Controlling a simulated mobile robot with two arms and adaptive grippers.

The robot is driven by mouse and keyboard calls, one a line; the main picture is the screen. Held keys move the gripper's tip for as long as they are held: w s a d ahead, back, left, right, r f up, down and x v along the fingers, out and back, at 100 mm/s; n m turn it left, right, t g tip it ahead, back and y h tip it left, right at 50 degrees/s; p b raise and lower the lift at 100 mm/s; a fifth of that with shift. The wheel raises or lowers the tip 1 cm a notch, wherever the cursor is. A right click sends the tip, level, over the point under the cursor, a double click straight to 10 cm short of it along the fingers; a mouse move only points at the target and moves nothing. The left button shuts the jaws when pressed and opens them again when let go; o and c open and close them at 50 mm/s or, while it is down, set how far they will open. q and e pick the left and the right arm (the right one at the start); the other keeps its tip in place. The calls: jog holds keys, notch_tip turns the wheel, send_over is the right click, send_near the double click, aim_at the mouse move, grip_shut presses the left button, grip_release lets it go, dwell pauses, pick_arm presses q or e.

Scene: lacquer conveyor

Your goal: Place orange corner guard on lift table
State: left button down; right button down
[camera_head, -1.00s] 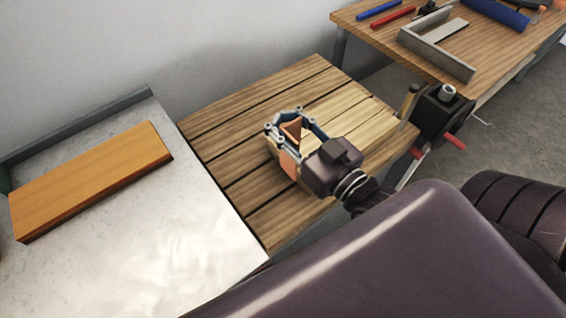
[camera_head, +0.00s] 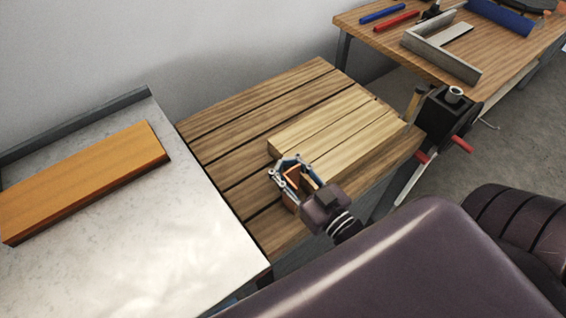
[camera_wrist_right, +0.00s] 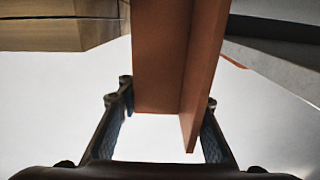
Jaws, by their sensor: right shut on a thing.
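The orange corner guard (camera_head: 292,177) is an L-shaped piece held between the fingers of my right gripper (camera_head: 291,171). In the right wrist view the corner guard (camera_wrist_right: 163,60) stretches up between both fingers (camera_wrist_right: 168,95), which are shut on it. The gripper is over the front edge of the slatted wooden bench, beside the pale boards. A grey-topped table (camera_head: 165,235), which looks like the lift table, stands to the left, apart from the gripper. My left gripper is not in view.
A tool table (camera_head: 415,55) stands at the back right.

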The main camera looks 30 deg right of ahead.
jog(key=c, duration=1.4)
grip_release()
jog(key=shift+o, duration=0.2)
jog(key=shift+r, duration=0.15)
jog(key=s+d+p, duration=0.1)
jog(key=s+p, duration=0.1)
jog(key=s, duration=1)
jog(key=shift+d, duration=0.3)
